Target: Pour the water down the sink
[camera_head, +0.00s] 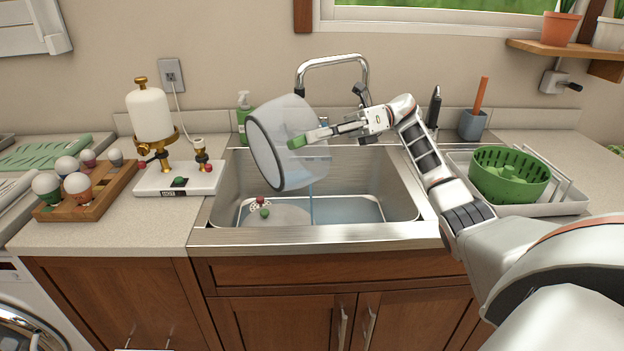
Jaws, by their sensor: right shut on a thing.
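My right gripper (303,139) is shut on a large clear round container (290,165) with a dark rim, its green fingertip at the container's side. The container is tilted, with its open mouth facing left, above the metal sink (400,190). A thin stream of water (312,207) falls below the container into the basin. I cannot tell if it comes from the container or from the faucet (335,60) behind. Water (350,211) lies in the basin. My left gripper is not in view.
Small red and green pieces (262,206) lie in the sink. A green colander (508,172) stands on a tray to the right. A soap bottle (244,115) is behind the sink.

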